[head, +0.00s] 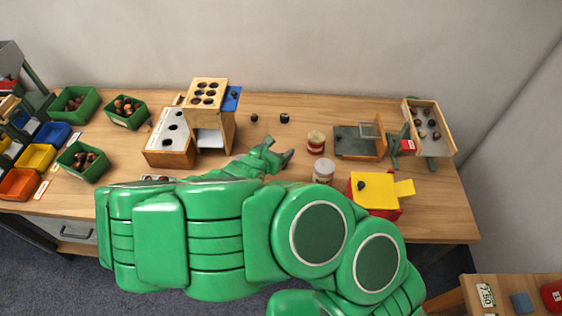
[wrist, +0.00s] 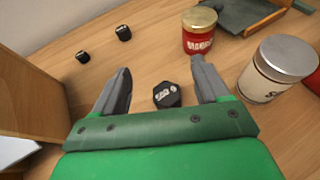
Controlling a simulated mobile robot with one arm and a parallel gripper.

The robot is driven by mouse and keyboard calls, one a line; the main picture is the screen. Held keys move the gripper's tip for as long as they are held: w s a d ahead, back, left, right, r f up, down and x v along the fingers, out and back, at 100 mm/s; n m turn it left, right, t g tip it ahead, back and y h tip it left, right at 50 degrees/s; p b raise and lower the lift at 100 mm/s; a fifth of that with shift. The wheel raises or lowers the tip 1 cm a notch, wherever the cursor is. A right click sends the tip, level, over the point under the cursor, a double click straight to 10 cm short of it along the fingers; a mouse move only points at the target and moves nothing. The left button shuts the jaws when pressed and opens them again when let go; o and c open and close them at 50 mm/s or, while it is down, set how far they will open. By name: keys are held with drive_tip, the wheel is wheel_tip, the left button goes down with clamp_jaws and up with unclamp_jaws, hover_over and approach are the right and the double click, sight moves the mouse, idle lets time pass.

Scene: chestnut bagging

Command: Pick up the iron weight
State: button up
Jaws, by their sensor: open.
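A black hexagonal iron weight (wrist: 167,95) with pale markings on its top sits on the wooden table between the fingers of my gripper (wrist: 161,67) in the wrist view. My gripper is open, with one finger on each side of the weight and a gap to each. I cannot tell how high the fingers are above the table. In the head view my gripper (head: 279,150) is over the middle of the table, and I cannot make out this weight there. Two smaller black weights (wrist: 123,33) (wrist: 83,56) stand farther off; both show in the head view (head: 285,118) (head: 254,118).
A red-labelled jar (wrist: 198,32) and a white-labelled jar (wrist: 274,70) stand to the right of my gripper. A wooden box with holes (head: 170,137) and a taller wooden stand (head: 208,93) are to the left. Green bins (head: 126,112) of chestnuts are farther left.

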drive_tip(key=shift+f, duration=2.85)
drive_tip(key=shift+w+d+f, duration=0.1)
drive_tip(key=shift+w+f, duration=0.05)
drive_tip(key=shift+f, duration=0.05)
drive_tip(key=shift+x, duration=1.3)
clamp_jaws()
